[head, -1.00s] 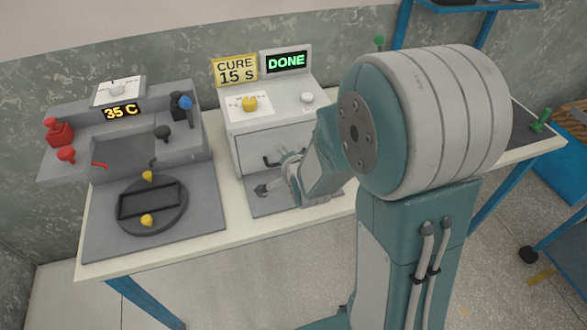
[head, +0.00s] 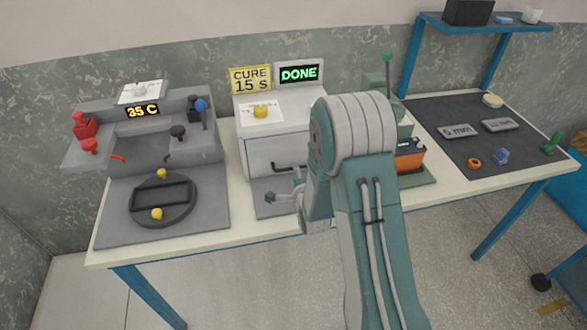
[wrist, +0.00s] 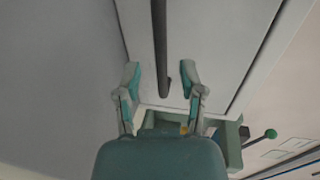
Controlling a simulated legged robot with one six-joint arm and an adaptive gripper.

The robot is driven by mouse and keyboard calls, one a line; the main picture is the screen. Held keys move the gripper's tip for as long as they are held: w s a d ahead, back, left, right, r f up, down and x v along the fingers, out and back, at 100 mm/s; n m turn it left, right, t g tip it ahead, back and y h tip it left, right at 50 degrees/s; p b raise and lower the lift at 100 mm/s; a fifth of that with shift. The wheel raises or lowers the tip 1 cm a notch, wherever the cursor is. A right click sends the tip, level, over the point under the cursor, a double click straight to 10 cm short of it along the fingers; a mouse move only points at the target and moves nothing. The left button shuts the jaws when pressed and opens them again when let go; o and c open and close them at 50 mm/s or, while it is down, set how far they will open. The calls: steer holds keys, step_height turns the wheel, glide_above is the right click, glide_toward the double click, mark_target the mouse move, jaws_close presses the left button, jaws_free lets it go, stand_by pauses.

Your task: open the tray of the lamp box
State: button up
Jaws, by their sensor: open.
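The lamp box (head: 262,152) is a white cabinet at the middle of the bench, with a yellow "CURE 15 S" sign (head: 250,80) and a green "DONE" display (head: 299,73) above it. A dark bar handle (head: 288,165) is on its front face, which looks closed.
A grey station (head: 150,150) reading 35 C, with a round dark fixture (head: 192,200), stands at left. Right of my arm is an orange block (head: 410,161). A dark mat (head: 450,107) with small parts lies farther right. The bench front strip is clear.

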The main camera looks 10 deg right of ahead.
steer(key=shift+x, duration=1.2)
steer(key=shift+w+f, duration=0.1)
steer(key=shift+w, duration=0.35)
jaws_close()
steer(key=shift+s, duration=0.15)
